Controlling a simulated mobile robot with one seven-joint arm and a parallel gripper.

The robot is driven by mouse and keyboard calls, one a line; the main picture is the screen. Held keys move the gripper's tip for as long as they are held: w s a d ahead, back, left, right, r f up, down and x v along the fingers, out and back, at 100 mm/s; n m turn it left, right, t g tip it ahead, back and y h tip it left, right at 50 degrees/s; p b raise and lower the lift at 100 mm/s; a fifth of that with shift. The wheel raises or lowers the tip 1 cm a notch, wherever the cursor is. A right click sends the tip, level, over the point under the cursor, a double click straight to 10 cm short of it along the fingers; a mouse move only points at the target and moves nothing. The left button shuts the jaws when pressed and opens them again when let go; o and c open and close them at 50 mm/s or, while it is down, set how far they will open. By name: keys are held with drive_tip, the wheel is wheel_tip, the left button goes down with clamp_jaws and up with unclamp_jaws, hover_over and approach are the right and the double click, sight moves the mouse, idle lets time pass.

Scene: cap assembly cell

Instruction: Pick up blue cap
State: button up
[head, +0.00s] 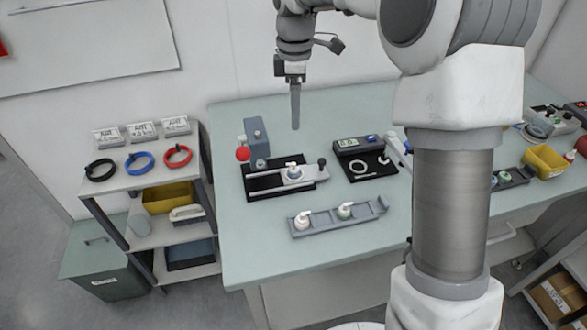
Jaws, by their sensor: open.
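My gripper (295,105) hangs above the back of the green table, pointing down. Its fingers show edge-on as one grey shape, with nothing visible held in them. Below it, a white pump-style cap with a bluish base (293,172) sits in the black-based fixture (262,186). A grey rack (330,225) in front holds a white cap (304,217) and a pale green cap (345,210). A small blue item (494,181) sits by a dark tray right of my arm. I cannot tell for sure which of these is the blue cap.
The fixture has an upright post with a red knob (242,154). A black device (362,144) with a dark pad stands right of it. A shelf at left holds black, blue (140,162) and red rings. A yellow bin (545,160) stands far right. My arm hides part of the table.

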sight(294, 164)
wheel_tip(294, 164, down, 17)
drive_tip(key=shift+a+r+b, duration=0.1)
drive_tip(key=shift+b, duration=1.05)
drive_tip(key=c, duration=1)
